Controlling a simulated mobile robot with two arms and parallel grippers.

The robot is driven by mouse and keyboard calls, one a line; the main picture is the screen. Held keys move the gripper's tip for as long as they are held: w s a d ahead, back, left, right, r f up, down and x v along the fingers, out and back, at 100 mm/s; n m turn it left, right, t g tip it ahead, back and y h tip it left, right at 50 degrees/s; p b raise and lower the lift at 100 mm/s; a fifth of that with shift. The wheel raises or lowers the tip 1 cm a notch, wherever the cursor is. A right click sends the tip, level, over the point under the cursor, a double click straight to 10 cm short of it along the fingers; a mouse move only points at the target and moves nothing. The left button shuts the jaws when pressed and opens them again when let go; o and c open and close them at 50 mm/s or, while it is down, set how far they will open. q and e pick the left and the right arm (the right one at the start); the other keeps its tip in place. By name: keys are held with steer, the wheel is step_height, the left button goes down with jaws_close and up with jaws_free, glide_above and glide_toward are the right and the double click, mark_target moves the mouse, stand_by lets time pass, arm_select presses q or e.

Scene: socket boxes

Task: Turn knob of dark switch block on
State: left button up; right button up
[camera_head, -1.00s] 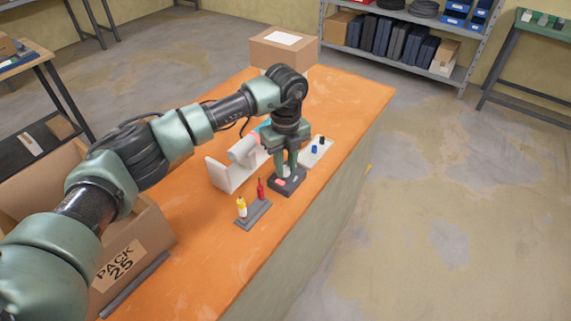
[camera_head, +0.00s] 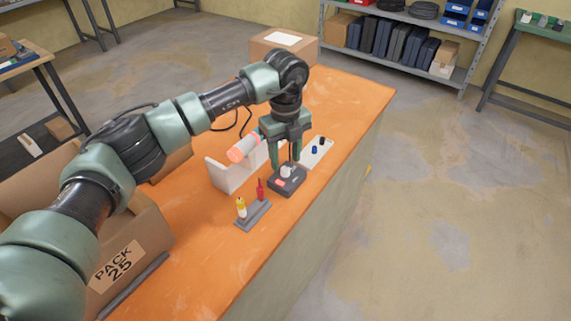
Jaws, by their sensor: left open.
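The dark switch block (camera_head: 288,188) lies on the orange table. On its top are a light knob (camera_head: 286,171) and a pinkish-red part (camera_head: 281,183). My left gripper (camera_head: 286,163) points down over the block, with its fingers open and apart around the knob's place. I cannot tell whether the fingers touch the knob. The side of the knob facing away from the camera and its exact setting are hidden. My right gripper is not in view.
A grey holder (camera_head: 253,215) with a yellow and a red item stands in front of the block. A white panel (camera_head: 318,152) with blue and black knobs lies behind it. A white stand (camera_head: 225,177) with a salmon-ended cylinder (camera_head: 241,150) is on the left. Cardboard boxes (camera_head: 283,45) stand around.

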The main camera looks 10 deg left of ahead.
mark_target(285, 169)
arm_select(q)
step_height(285, 169, up, 5)
steer(key=shift+b, duration=0.35)
